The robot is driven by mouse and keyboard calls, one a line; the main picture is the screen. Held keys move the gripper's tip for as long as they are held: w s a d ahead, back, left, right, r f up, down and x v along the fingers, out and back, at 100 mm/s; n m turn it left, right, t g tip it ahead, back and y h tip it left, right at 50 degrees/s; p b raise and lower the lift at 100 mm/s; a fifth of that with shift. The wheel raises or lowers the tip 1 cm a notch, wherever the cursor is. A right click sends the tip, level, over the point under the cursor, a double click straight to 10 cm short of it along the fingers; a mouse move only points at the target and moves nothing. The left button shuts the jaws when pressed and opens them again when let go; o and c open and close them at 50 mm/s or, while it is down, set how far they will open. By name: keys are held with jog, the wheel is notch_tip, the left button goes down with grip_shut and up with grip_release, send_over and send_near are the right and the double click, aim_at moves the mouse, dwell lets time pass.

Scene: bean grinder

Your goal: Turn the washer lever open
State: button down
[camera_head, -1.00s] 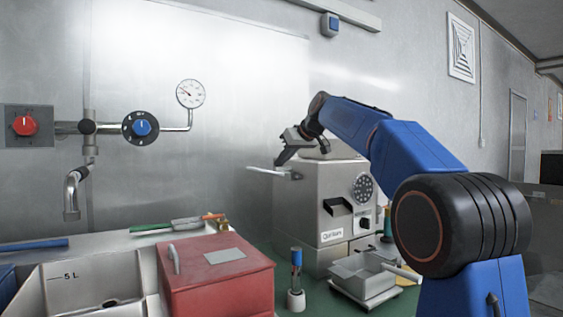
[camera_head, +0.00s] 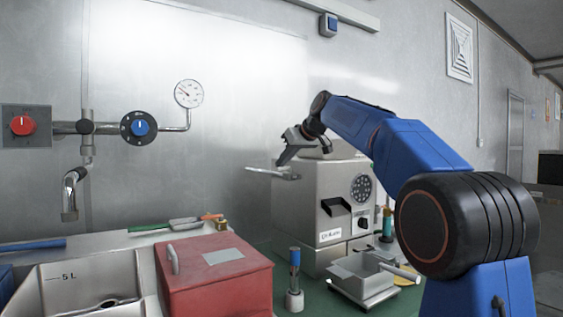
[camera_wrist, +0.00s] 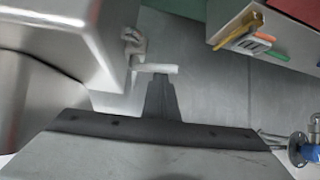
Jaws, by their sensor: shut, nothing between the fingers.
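A silver lever (camera_head: 268,171) sticks out to the left from the upper left side of the grey metal machine (camera_head: 308,205). It is roughly level. In the wrist view the pale lever bar (camera_wrist: 155,68) lies across, just past my fingertips, and its pivot (camera_wrist: 132,42) sits on the machine's wall. My gripper (camera_head: 281,162) is shut and empty. It points down and left at the lever; the wrist view also shows the closed fingers (camera_wrist: 160,80) beside the bar. I cannot tell whether they touch it.
A red box (camera_head: 212,278) and a sink (camera_head: 90,285) stand at the front left. A metal tray (camera_head: 362,276) and a small upright tool in a holder (camera_head: 294,280) are before the machine. A tap (camera_head: 70,190) and pressure gauge (camera_head: 188,94) are on the wall.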

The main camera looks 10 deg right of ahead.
jog(key=shift+s+d, duration=0.3)
jog(key=shift+d, duration=0.4)
jog(key=shift+s+d, duration=0.3)
jog(key=shift+d, duration=0.45)
jog(key=shift+w, duration=0.15)
